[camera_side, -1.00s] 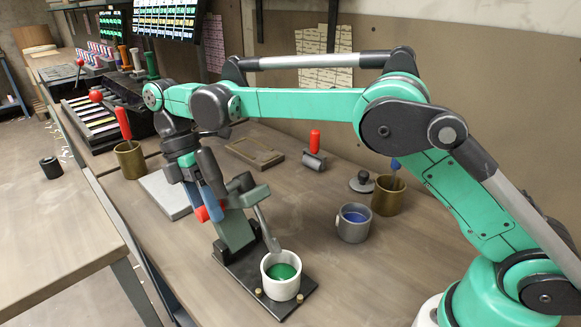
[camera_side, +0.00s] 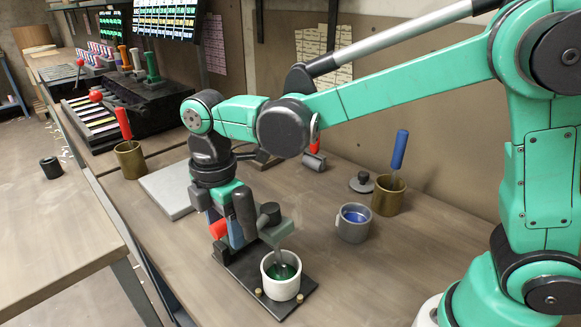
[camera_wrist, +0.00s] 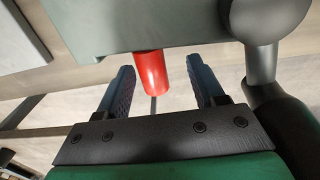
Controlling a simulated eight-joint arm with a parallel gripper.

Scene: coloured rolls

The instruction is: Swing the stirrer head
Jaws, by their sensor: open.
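The stirrer head (camera_side: 277,233) is a grey-green block with a dark knob on a black base (camera_side: 243,272). Its head is swung low, and its grey paddle reaches down into a white cup (camera_side: 281,286) of green liquid. The red handle (camera_side: 218,229) sticks out on the left side of the head; it also shows in the wrist view (camera_wrist: 150,72). My gripper (camera_side: 224,231) is open at the handle. In the wrist view its two blue fingers (camera_wrist: 164,78) stand apart on either side of the red handle, with gaps to both. The stand's upright is mostly hidden behind my wrist.
A grey mug with blue liquid (camera_side: 354,223) and a brass pot with a blue-handled tool (camera_side: 386,196) stand to the right. A brass pot with a red-handled tool (camera_side: 129,160) and a grey slab (camera_side: 168,190) are to the left. The front right bench is clear.

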